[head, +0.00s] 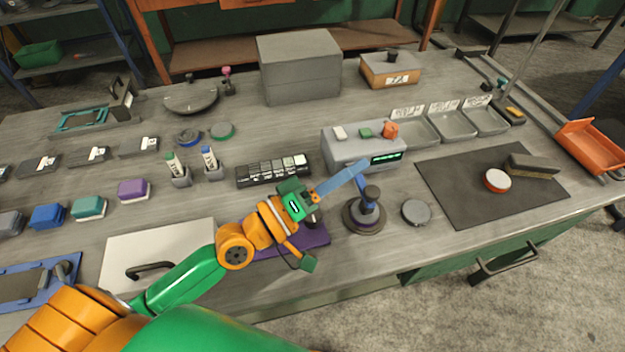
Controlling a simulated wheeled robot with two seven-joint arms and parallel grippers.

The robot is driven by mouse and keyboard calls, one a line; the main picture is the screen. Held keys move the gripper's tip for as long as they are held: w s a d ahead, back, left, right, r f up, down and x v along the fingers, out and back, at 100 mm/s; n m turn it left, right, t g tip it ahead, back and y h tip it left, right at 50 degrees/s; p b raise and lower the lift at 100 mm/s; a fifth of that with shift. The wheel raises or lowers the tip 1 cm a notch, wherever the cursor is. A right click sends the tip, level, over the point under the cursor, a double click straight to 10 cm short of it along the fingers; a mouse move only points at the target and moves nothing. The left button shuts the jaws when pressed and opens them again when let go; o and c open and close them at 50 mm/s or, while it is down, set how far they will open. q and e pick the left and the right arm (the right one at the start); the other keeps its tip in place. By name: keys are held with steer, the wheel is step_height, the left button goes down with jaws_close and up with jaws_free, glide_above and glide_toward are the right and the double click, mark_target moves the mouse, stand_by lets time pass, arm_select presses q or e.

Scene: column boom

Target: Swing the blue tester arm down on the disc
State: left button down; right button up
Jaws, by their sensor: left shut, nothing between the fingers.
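The blue tester arm (342,179) is a flat bar on a dark post (369,200) with a round base. It reaches out to the left of the post, level or slightly tilted, above the bench. The grey disc (416,212) lies flat on the bench just right of the post's base, apart from the blue arm. My left gripper (315,213) is shut and empty at the arm's left end. Its fingers are partly hidden behind its green wrist, so I cannot tell whether they touch the arm. My right gripper is out of view.
A grey box with a green display (350,154) stands behind the post. A dark mat (460,190) with a red-rimmed puck (496,180) and a brush lies to the right. A purple mat (262,247) lies under my left gripper. A black button strip (272,172) is behind it.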

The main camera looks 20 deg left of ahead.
arm_select(q)
steer(key=s+a+f+b, duration=0.1)
steer(key=a, duration=0.1)
steer(key=s+a+f+b, duration=0.2)
steer(key=a+b, duration=0.1)
steer(key=shift+a+f, duration=0.3)
steer(key=shift+f, duration=0.1)
steer(key=shift+s+a, duration=0.2)
steer(key=shift+s, duration=0.05)
steer(key=shift+s+a+r, duration=0.1)
steer(key=shift+s+r, duration=0.1)
steer(key=shift+r, duration=0.05)
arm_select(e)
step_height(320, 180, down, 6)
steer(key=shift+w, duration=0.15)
